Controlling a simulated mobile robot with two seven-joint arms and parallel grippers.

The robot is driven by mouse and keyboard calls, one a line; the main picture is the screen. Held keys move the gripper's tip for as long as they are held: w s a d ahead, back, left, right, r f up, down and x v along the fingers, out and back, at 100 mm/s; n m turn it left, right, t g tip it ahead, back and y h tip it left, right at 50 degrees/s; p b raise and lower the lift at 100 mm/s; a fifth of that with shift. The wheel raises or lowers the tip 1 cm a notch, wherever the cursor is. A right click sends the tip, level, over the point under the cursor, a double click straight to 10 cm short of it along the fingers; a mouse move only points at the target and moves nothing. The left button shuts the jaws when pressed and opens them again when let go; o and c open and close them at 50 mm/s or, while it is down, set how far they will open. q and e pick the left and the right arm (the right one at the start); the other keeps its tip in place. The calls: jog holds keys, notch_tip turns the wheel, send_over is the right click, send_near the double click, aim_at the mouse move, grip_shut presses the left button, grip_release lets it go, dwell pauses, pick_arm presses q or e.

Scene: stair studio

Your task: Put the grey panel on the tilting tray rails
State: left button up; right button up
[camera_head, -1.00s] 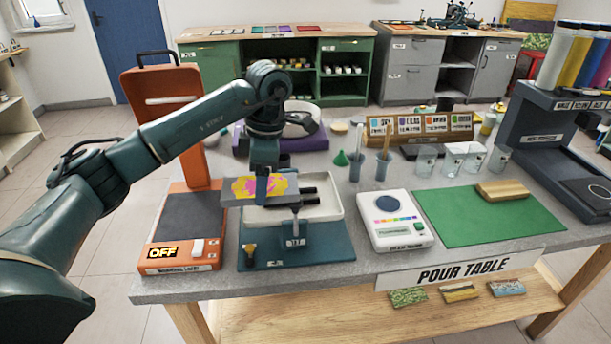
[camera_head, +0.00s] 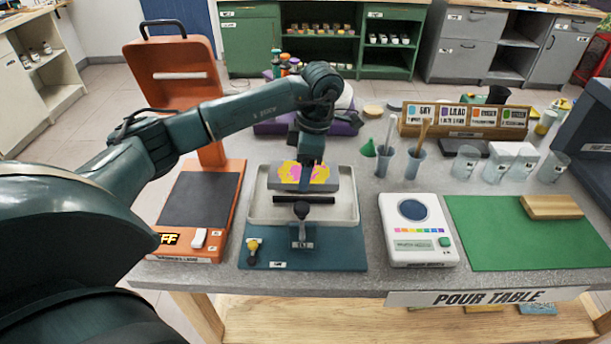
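The grey panel (camera_head: 288,183), with a yellow and pink patch on its top, is over the back part of the pale tilting tray (camera_head: 347,211). My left gripper (camera_head: 310,164) comes down from above at the panel and is shut on it. One black rail (camera_head: 303,199) shows across the tray in front of the panel. Any rail farther back is hidden by the panel. I cannot tell whether the panel touches the rails. My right gripper is not in view.
An orange device (camera_head: 182,252) with a tall back stands left of the tray. Cups with sticks (camera_head: 413,165) are behind that device. A green mat (camera_head: 520,238) with a wooden block (camera_head: 551,206) lies farther right.

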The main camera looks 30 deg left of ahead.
aim_at(314, 172)
pick_arm(q)
jog(key=shift+f, duration=1.75)
jog(key=shift+f, duration=0.15)
jog(key=o, duration=1)
jog(key=shift+o, duration=0.2)
jog(key=r, duration=0.4)
jog(key=d+r, duration=0.1)
jog(key=r, duration=0.3)
jog(key=w+r, duration=0.1)
jog(key=r, duration=0.3)
jog(key=shift+d+r+b, duration=0.15)
jog(key=shift+d+b, duration=0.15)
jog(key=shift+s, duration=0.1)
